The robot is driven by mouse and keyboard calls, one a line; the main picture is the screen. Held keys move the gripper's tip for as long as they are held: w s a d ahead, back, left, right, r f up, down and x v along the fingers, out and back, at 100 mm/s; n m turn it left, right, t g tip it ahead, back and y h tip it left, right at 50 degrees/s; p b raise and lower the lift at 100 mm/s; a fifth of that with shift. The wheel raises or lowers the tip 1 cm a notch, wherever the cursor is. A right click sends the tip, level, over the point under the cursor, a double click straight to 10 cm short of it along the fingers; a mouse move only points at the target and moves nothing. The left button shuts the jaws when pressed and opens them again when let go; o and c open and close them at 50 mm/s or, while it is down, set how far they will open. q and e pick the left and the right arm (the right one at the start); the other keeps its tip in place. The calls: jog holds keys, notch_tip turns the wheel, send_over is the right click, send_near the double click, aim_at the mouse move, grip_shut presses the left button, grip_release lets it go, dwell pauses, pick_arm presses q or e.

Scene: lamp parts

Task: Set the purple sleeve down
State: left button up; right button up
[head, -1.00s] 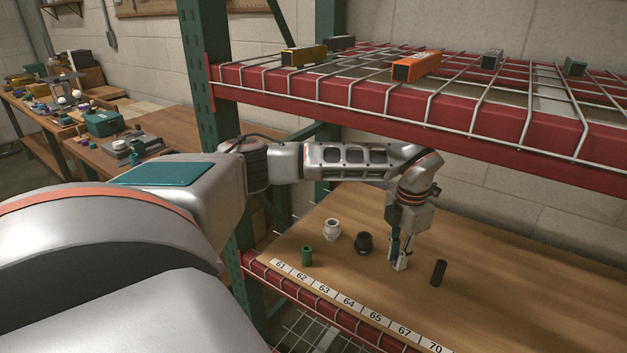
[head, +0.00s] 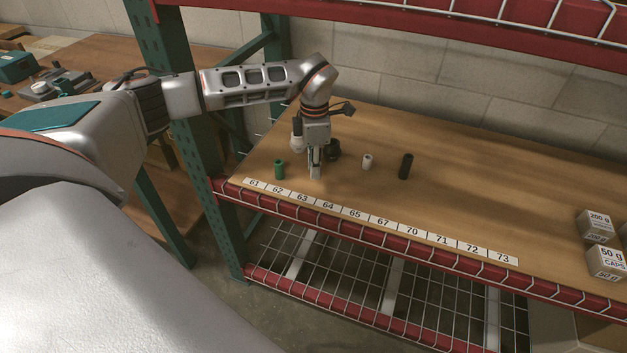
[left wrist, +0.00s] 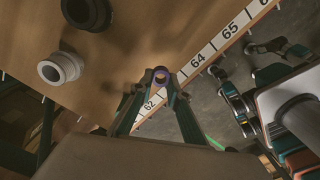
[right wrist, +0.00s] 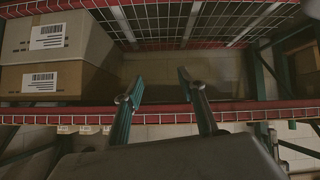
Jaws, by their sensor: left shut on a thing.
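My left gripper (head: 315,172) points down at the board of the lower shelf, just behind labels 63 and 64. In the left wrist view the purple sleeve (left wrist: 161,75) is held between its fingertips, its round open end showing. The fingers mostly hide the sleeve in the head view, and I cannot tell whether it touches the board. A green sleeve (head: 279,169) stands left of the gripper; a white sleeve (head: 367,162) and a black sleeve (head: 405,166) stand to its right. My right gripper (right wrist: 160,98) is open and empty, away from these parts.
A white fitting (head: 297,143) and a black fitting (head: 333,150) stand close behind the left gripper. The number strip (head: 380,219) runs along the shelf's front edge. Marked weight boxes (head: 606,262) stand far right; the board between is clear. The upper shelf beam (head: 450,25) hangs above.

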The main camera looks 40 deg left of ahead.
aim_at(314, 187)
pick_arm(q)
notch_tip(314, 187, down, 4)
jog(key=shift+f+b, duration=0.25)
jog(key=shift+b, duration=0.1)
jog(key=shift+f, duration=0.15)
pick_arm(e)
jog(key=shift+w+d+r, duration=0.1)
jog(key=shift+w+r, duration=0.1)
jog(key=shift+w, duration=0.35)
jog(key=shift+s, duration=0.1)
pick_arm(q)
jog(key=shift+f, duration=0.1)
jog(key=o, duration=0.7)
jog(key=shift+o, duration=0.4)
pick_arm(e)
jog(key=shift+s+f, duration=0.2)
jog(key=shift+f, duration=0.05)
